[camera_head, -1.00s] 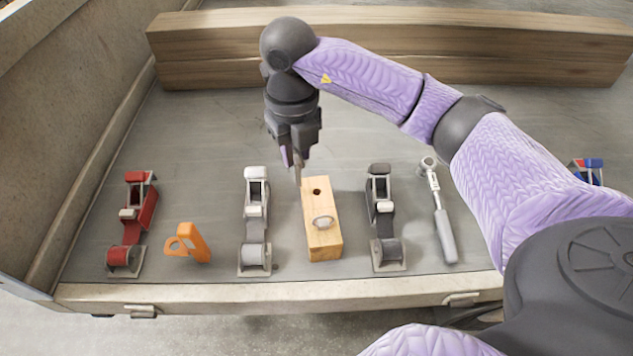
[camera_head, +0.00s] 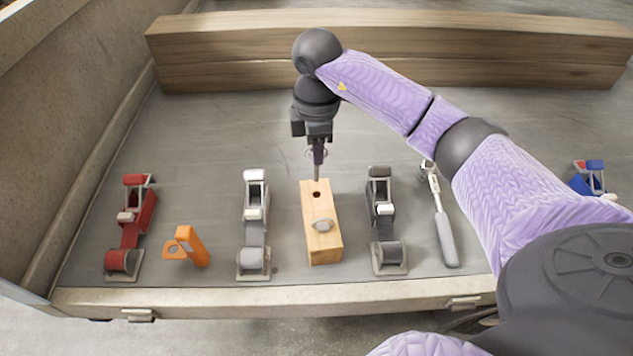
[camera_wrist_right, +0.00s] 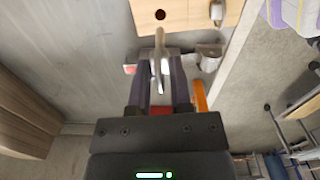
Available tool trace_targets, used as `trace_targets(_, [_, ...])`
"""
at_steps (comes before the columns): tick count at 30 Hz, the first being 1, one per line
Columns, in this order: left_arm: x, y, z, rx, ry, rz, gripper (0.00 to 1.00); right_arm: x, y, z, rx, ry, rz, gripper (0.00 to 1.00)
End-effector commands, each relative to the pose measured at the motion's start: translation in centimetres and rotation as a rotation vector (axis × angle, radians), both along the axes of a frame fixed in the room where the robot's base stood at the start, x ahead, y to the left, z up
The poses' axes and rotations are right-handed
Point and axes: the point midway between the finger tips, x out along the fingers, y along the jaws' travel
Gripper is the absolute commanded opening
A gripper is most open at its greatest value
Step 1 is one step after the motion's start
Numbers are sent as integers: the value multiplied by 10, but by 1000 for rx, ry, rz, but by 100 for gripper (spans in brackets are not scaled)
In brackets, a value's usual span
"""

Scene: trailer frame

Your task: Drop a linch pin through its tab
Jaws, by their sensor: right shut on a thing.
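My right gripper (camera_head: 317,150) is shut on a thin grey linch pin (camera_head: 317,171) with a ring, pointing down by the far end of the wooden block (camera_head: 323,247). In the right wrist view the pin (camera_wrist_right: 160,62) sits between my fingertips (camera_wrist_right: 160,88). The block has a dark empty-looking hole (camera_head: 317,195) near its far end and a round metal ring piece (camera_head: 322,225) nearer the front. Whether the pin's tip touches the block is unclear. An orange bracket (camera_head: 187,247) with a holed plate stands at the left. My left gripper is out of view.
A red ratchet strap (camera_head: 130,228), a white-grey one (camera_head: 254,225) and a black one (camera_head: 384,220) lie on the trailer bed, with a ratchet wrench (camera_head: 443,220) at right. A blue-red item (camera_head: 588,180) lies far right. Timber beams (camera_head: 390,50) span the back.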

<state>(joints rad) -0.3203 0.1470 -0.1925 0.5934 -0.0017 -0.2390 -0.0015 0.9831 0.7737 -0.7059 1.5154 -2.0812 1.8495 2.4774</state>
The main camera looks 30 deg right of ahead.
Motion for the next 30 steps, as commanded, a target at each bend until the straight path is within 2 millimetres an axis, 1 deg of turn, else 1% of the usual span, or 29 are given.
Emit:
trace_targets(2, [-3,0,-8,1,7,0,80,-1,0,-17,-1,6,1,0])
trace_targets(6, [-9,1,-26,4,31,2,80,-1,0,-58,0,9,2,0])
trace_targets(9, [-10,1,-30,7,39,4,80,-1,0,-79,-1,8,1,0])
trace_targets(12, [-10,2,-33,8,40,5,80,-1,0,-91,0,4,2,0])
trace_targets(15, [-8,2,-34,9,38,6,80,0,0,-95,0,2,3,0])
trace_targets(21, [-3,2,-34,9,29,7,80,0,0,-94,0,1,3,0])
trace_targets(26, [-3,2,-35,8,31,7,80,0,0,-98,-1,3,3,0])
trace_targets(27, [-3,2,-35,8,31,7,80,0,0,-99,-1,3,3,27])
trace_targets(29, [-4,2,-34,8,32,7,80,0,0,-98,0,1,3,40])
trace_targets(30, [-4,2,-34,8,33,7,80,0,0,-98,0,1,3,48])
